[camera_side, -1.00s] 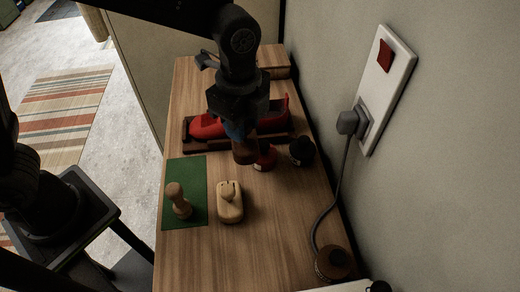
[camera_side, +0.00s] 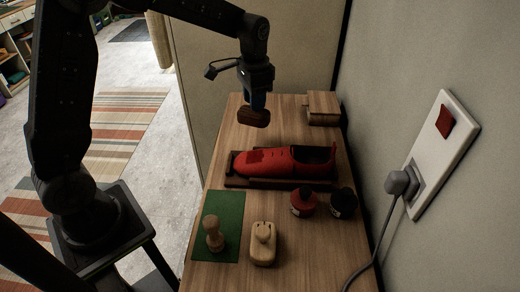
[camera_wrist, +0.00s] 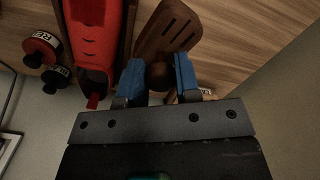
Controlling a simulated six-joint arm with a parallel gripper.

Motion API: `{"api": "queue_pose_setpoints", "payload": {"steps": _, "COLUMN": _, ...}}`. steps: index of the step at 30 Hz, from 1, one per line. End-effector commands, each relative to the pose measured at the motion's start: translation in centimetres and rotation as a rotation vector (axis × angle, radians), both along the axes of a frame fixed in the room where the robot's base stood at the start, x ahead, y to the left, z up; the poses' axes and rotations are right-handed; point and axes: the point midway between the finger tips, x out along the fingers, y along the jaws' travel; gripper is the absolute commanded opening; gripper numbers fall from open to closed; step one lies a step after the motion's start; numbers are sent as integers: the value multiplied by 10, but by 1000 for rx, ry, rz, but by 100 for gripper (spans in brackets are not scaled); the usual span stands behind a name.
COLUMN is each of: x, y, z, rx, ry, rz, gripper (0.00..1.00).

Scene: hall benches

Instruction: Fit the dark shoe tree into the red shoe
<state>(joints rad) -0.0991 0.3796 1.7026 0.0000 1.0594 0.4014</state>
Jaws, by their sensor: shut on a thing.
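The red shoe (camera_side: 285,160) lies on its side-on dark wooden stand (camera_side: 240,182) across the bench, with its dark opening at the right. It also shows at the upper left of the wrist view (camera_wrist: 97,35). My gripper (camera_side: 256,101) is shut on the dark shoe tree (camera_side: 254,118), above the bench and behind the shoe, apart from it. In the wrist view the blue fingers of my gripper (camera_wrist: 160,77) close on the tree's round knob; its slotted brown body (camera_wrist: 168,30) extends beyond them, beside the shoe. The shoe's inside is mostly hidden.
A red-labelled jar (camera_side: 303,202) and a black one (camera_side: 343,202) stand in front of the shoe. A pale wooden block with a knob (camera_side: 264,245) sits beside a green mat (camera_side: 232,212) bearing a wooden peg-like piece (camera_side: 213,235). A wooden box (camera_side: 324,107) stands at the back right, near the wall.

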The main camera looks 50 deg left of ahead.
Motion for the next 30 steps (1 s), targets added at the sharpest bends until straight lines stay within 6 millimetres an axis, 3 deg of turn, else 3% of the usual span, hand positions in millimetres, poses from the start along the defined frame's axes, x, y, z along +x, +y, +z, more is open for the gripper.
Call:
{"api": "queue_pose_setpoints", "payload": {"steps": 9, "x": 12, "y": -47, "z": 48, "rx": 0, "ry": -3, "rz": 231, "gripper": 0}}
{"api": "queue_pose_setpoints", "payload": {"steps": 13, "x": 13, "y": -62, "z": 57, "rx": 0, "ry": 0, "rz": 287, "gripper": 0}}
{"api": "queue_pose_setpoints", "payload": {"steps": 30, "x": 31, "y": -167, "z": -4, "rx": 0, "ry": 1, "rz": 299, "gripper": 0}}
